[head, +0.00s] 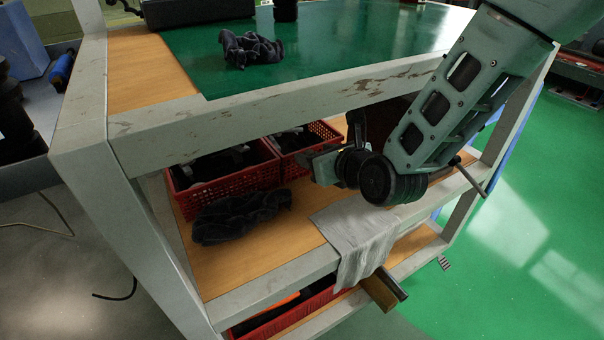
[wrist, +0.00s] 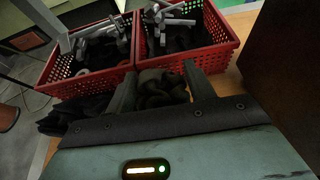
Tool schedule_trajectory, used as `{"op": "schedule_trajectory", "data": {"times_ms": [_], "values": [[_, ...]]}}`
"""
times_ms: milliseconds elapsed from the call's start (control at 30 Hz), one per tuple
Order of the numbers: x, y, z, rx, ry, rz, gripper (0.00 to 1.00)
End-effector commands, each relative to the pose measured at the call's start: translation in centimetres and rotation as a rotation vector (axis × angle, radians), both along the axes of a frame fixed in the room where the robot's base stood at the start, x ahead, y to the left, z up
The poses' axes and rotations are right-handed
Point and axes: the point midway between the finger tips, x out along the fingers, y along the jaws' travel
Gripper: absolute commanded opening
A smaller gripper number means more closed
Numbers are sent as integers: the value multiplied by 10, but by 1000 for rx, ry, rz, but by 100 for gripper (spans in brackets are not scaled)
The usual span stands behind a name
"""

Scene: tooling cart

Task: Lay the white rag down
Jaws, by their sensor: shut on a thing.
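The white rag (head: 357,232) lies on the middle shelf and drapes over its front edge, hanging down in front, in the head view. I cannot make it out in the wrist view. My gripper (head: 318,166) is above the shelf, up and left of the rag and apart from it, in front of the red crates. In the wrist view its two fingers stand on either side of a dark lumpy thing (wrist: 160,90), and my gripper (wrist: 162,85) is shut on it. I cannot tell for certain what this dark thing is.
Two red crates (head: 226,181) with parts stand at the back of the middle shelf (head: 240,272). A dark rag (head: 240,215) lies in front of them. Another dark rag (head: 251,48) lies on the green top. The top shelf's front beam (head: 270,95) overhangs my gripper.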

Motion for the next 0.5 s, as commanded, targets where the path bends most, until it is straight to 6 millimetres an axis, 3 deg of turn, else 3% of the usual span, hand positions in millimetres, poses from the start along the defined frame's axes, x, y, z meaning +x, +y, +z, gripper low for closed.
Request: {"op": "schedule_trajectory", "data": {"times_ms": [33,200,500], "values": [[0,0,-14,-2,2,0,28],[-1,0,-46,-3,3,1,28],[-1,0,-72,-2,3,2,28]]}}
